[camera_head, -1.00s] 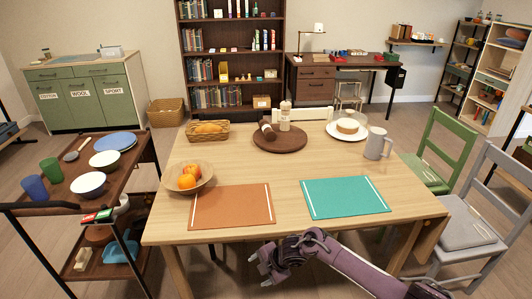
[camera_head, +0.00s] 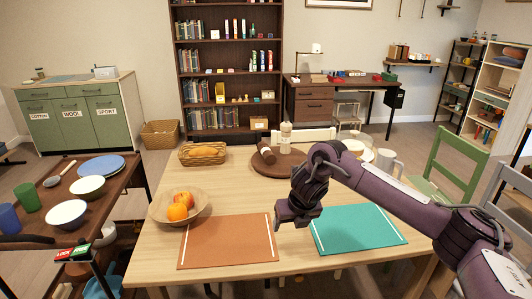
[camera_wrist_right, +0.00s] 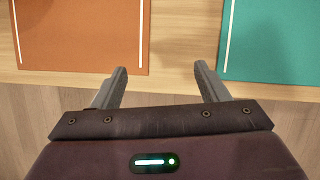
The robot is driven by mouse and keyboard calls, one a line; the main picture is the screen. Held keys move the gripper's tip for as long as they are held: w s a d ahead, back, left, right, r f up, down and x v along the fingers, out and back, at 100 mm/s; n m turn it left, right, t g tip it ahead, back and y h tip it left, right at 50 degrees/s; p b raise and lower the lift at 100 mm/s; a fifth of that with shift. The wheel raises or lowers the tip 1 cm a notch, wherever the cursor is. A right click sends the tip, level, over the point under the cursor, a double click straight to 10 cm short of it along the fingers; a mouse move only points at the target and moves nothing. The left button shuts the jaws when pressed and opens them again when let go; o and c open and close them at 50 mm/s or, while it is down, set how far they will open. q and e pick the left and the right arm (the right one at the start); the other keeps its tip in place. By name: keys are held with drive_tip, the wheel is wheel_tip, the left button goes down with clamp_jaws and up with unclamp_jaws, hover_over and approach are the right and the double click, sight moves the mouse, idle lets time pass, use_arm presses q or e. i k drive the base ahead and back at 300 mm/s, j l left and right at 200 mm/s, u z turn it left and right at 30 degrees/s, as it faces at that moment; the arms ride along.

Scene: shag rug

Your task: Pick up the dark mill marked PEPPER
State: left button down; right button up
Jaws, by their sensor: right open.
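A dark mill (camera_head: 266,153) with a pale band lies tilted on its side on the round dark-brown board (camera_head: 258,168) at the back of the table. Its lettering is too small to read. A pale mill (camera_head: 285,138) stands upright beside it on the same board. My right gripper (camera_head: 298,222) is open and empty, pointing down above the near part of the table, well in front of the board. In the right wrist view its two fingers (camera_wrist_right: 160,70) are apart near the table's front edge, with nothing between them. My left gripper is out of view.
An orange placemat (camera_head: 228,242) and a teal placemat (camera_head: 358,230) lie at the front. A fruit bowl (camera_head: 158,212) is at the left, a bread basket (camera_head: 184,156) behind it. A grey mug (camera_head: 387,160) stands at the right. Bare wood lies between the mats and the board.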

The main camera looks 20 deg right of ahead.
sight(270, 158)
drive_tip(key=i+l, duration=0.2)
drive_tip(key=i, duration=0.35)
drive_tip(key=i+l, duration=0.2)
drive_tip(key=i, duration=0.35)
drive_tip(key=i+l, duration=0.25)
drive_tip(key=i, duration=0.3)
